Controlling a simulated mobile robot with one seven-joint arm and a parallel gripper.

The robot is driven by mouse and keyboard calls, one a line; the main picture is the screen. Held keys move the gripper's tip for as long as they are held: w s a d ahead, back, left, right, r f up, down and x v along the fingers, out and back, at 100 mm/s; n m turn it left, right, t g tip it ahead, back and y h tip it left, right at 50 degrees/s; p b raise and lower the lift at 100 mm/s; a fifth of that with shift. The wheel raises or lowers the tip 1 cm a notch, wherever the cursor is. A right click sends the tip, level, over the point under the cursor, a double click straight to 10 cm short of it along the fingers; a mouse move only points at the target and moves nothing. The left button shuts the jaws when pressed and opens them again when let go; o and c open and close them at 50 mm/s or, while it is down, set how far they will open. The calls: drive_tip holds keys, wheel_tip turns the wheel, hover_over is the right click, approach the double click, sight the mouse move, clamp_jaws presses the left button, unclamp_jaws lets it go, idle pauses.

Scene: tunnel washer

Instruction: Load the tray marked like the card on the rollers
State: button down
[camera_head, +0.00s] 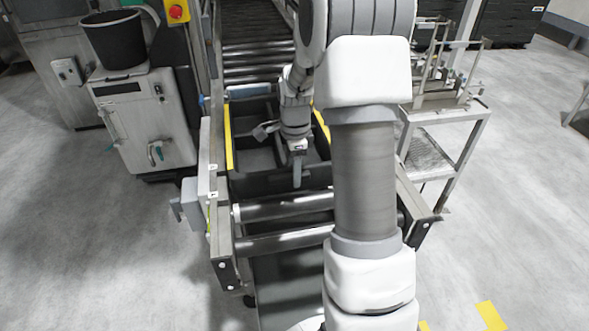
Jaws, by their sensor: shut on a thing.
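A dark grey tray (258,184) with inner dividers sits in the roller lane, between yellow strips at its left and right. My gripper (297,178) points down at the tray's near wall and appears shut on it; the fingertips are small and partly merge with the dark wall. A small grey piece (265,130) shows at the tray's middle, left of my wrist; I cannot tell what it is. A pale blue-grey strip (250,90) lies across the lane behind the tray. I can read no mark on a card or tray. My arm hides the lane's right side.
Bare rollers (285,207) lie in front of the tray, and more rollers (255,55) run behind it. A white cabinet with a black bucket (113,40) stands left. A metal rack table (445,125) stands right. Open grey floor lies on both sides.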

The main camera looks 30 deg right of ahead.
idle(0.4)
drive_tip(key=shift+c, duration=1.2)
unclamp_jaws()
drive_tip(key=shift+o, duration=0.4)
wheel_tip(320, 180, up, 18)
drive_tip(key=shift+s+f+p, duration=0.15)
drive_tip(key=shift+f+p, duration=0.1)
drive_tip(key=shift+p, duration=0.05)
